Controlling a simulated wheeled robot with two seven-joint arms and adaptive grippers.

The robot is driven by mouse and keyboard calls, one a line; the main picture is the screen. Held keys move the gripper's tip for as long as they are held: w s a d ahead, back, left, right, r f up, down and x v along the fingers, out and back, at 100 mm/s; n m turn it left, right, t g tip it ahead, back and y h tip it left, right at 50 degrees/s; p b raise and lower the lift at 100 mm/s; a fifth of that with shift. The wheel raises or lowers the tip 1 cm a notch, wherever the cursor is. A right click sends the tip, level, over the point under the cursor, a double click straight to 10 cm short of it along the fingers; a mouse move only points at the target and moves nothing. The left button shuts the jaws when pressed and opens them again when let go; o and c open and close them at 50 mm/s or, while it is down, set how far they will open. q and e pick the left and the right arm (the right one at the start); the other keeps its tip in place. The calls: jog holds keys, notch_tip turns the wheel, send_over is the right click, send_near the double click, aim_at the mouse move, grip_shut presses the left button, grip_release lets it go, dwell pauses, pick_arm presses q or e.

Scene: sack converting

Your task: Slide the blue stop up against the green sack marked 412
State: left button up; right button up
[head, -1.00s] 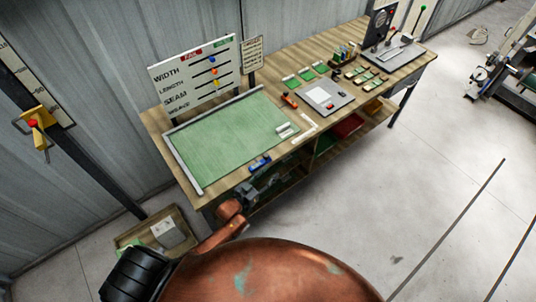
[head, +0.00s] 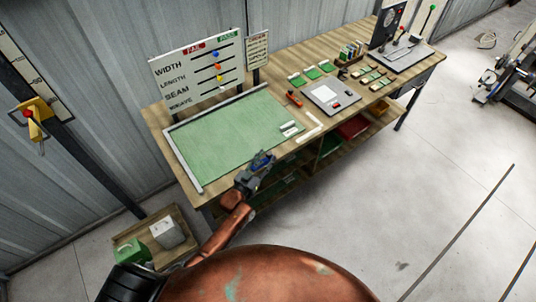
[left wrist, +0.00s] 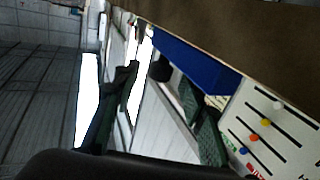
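A small blue block (head: 262,160), which looks like the blue stop, is at the front edge of the workbench. It shows large in the left wrist view (left wrist: 190,58). My left gripper (head: 252,174) is right by it at the front edge, partly covering it. In the left wrist view its two dark fingers (left wrist: 163,105) stand apart, with the blue block just beyond them. I cannot tell whether they touch it. A green sack-like object (head: 130,252) is in the floor tray at lower left; no 412 is readable. My right gripper is out of view.
The workbench carries a green mat (head: 225,135) with a metal rail, white strips (head: 290,129), a grey plate (head: 331,95) and small green pieces. A board with sliders (head: 195,68) stands behind. The tray (head: 178,214) also holds a grey item.

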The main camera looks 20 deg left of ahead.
aim_at(269, 153)
pick_arm(q)
jog(key=shift+x, duration=1.55)
jog(key=shift+c, duration=0.3)
grip_shut()
